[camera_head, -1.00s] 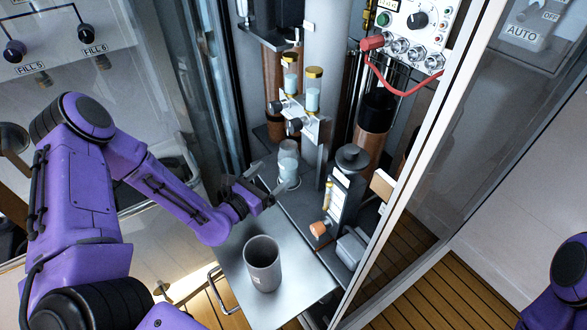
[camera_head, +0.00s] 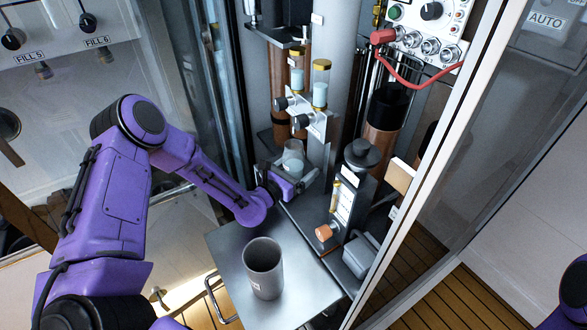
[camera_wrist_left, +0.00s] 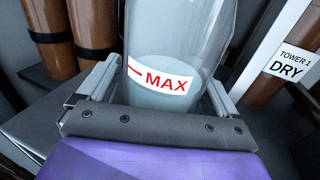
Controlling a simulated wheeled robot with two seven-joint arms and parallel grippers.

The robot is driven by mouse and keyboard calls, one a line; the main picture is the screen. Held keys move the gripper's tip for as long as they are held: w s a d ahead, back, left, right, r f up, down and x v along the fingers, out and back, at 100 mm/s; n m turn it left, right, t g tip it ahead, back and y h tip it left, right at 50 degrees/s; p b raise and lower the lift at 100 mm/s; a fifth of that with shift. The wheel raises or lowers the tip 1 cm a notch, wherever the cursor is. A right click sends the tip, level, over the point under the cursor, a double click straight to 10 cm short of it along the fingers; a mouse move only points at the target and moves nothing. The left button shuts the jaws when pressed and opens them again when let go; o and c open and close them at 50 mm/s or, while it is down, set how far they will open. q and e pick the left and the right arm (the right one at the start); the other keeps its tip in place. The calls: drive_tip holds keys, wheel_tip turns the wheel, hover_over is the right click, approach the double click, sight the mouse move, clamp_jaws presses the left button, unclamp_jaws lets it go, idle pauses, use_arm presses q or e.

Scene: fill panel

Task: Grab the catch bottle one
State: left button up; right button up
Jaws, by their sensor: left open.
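A clear bottle (camera_head: 293,157) with pale liquid stands on the dark ledge below the tower fittings; I take it to be catch bottle one. In the left wrist view the bottle (camera_wrist_left: 172,45) shows a red MAX mark above or near the liquid line. My left gripper (camera_head: 288,176) is open, with one finger on each side of the bottle's lower part. In the left wrist view the bottle stands between the fingers; whether they touch it I cannot tell. The bottle's base is hidden by my gripper. My right gripper is out of view.
A grey cup (camera_head: 264,268) stands on a metal tray (camera_head: 225,262) in front. Two gold-capped vials (camera_head: 320,85) on a valve block (camera_head: 318,124) rise behind the bottle. A glass door frame (camera_head: 440,150) bounds the right.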

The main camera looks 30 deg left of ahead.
use_arm(q)
drive_tip(key=c, duration=1)
drive_tip(key=shift+r, duration=0.1)
drive_tip(key=shift+c, duration=0.2)
